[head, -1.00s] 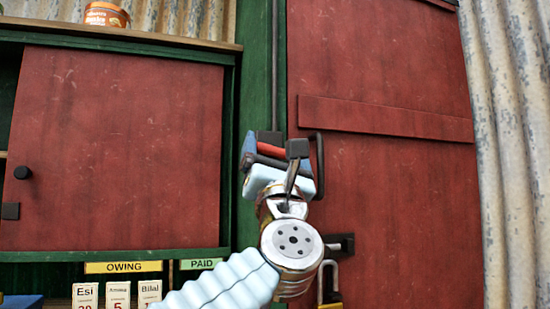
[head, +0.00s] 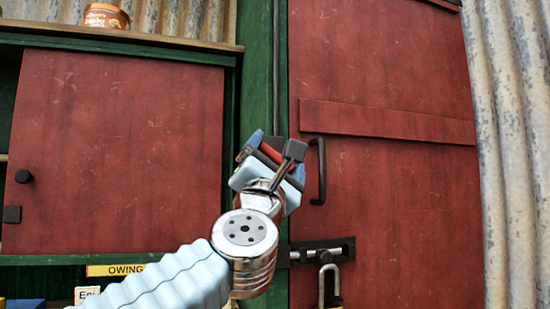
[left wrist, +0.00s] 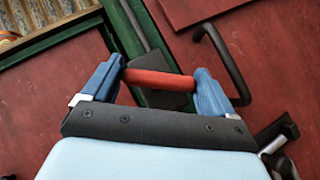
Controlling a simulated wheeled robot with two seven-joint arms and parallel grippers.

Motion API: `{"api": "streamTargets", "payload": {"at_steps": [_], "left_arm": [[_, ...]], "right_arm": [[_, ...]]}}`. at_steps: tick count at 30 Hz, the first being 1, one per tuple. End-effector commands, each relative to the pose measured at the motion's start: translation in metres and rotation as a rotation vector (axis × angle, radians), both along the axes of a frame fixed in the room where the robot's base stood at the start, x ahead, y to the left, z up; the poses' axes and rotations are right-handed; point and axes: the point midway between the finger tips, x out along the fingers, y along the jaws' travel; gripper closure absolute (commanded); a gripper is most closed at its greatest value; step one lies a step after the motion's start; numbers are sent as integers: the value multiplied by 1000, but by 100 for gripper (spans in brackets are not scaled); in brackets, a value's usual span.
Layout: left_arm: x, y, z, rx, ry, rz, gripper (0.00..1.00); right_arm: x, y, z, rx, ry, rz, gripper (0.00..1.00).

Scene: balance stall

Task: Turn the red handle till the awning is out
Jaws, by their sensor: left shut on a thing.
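The red handle (left wrist: 158,80) lies between the two blue fingers of my left gripper (left wrist: 155,84) in the left wrist view. The gripper is shut on it. In the head view a bit of the red handle (head: 271,153) shows at my left gripper (head: 268,158), in front of the green post. A dark crank piece (left wrist: 162,98) shows behind the handle in the left wrist view. A thin dark rod (head: 276,70) runs up the green post above. The awning is not in view. My right gripper is not in view.
A red door (head: 390,210) with a black pull (head: 318,170), bolt and padlock (head: 328,285) stands right of the gripper. A red cupboard door (head: 120,150) is at left, with an orange tub (head: 106,16) on the shelf above. Corrugated metal (head: 515,150) is at far right.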

Motion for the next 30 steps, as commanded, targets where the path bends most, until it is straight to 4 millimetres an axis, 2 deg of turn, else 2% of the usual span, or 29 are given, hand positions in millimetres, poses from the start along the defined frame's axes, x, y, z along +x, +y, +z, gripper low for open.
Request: {"api": "streamTargets", "payload": {"at_steps": [4, 5, 7, 17, 20, 30], "left_arm": [[-2, 0, 3, -1, -5, -1, 43], [-2, 0, 3, -1, -5, -1, 10], [-1, 0, 2, -1, -3, -1, 0], [-7, 1, -6, -1, -3, -1, 0], [-20, 5, -17, -1, -3, -1, 0], [-86, 18, -63, -1, -4, -2, 0]], "right_arm": [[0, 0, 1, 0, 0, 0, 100], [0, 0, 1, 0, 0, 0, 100], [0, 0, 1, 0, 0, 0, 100], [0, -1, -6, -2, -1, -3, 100], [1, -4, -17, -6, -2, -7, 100], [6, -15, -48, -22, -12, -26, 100]]}}
